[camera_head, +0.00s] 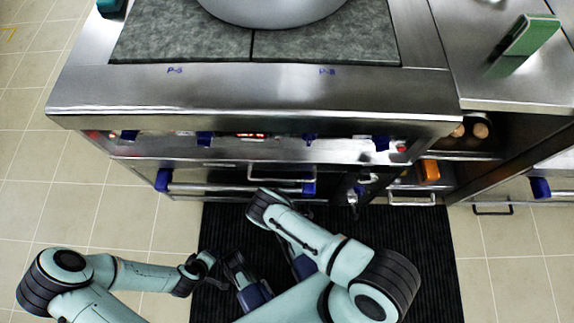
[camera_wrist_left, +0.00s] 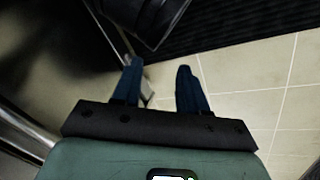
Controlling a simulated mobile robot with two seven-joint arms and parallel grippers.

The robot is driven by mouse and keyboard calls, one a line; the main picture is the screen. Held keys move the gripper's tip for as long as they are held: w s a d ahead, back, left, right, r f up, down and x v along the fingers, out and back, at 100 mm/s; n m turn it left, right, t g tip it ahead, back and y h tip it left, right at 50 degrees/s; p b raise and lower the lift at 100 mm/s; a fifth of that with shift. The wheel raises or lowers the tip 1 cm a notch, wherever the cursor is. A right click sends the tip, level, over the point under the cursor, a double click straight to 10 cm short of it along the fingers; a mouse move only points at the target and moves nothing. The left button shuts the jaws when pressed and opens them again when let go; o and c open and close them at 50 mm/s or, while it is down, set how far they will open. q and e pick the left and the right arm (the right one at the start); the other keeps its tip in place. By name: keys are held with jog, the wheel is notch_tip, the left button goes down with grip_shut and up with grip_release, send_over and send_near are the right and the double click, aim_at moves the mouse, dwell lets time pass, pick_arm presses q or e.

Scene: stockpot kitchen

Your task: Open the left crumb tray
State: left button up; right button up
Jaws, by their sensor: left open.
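In the head view the steel range front (camera_head: 270,148) has a row of blue knobs. Below it is a thin metal pull handle (camera_head: 282,178), near a long bar handle (camera_head: 215,188) with blue ends. I cannot tell for sure which pull belongs to the left crumb tray; no tray is seen pulled out. My left gripper (camera_wrist_left: 158,82) is open in the left wrist view, its two dark blue fingers apart. A small pale piece (camera_wrist_left: 147,92) shows near the left finger; contact is unclear. My right gripper's fingers cannot be made out among the arm links in the head view.
A large pot (camera_head: 270,10) stands on the grey cooktop (camera_head: 180,35). A black ribbed mat (camera_head: 425,255) lies before the range, with tiled floor (camera_head: 130,215) at left. An open shelf and another pull handle (camera_head: 412,203) are at right.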

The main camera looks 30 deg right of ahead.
jog(key=shift+w+d+f+b, duration=0.1)
jog(key=shift+f+b, duration=0.1)
jog(key=shift+f, duration=0.45)
jog(key=shift+w+d+f+b, duration=0.1)
jog(key=shift+f+b, duration=0.1)
jog(key=shift+f, duration=0.45)
grip_shut()
jog(key=shift+a, duration=0.1)
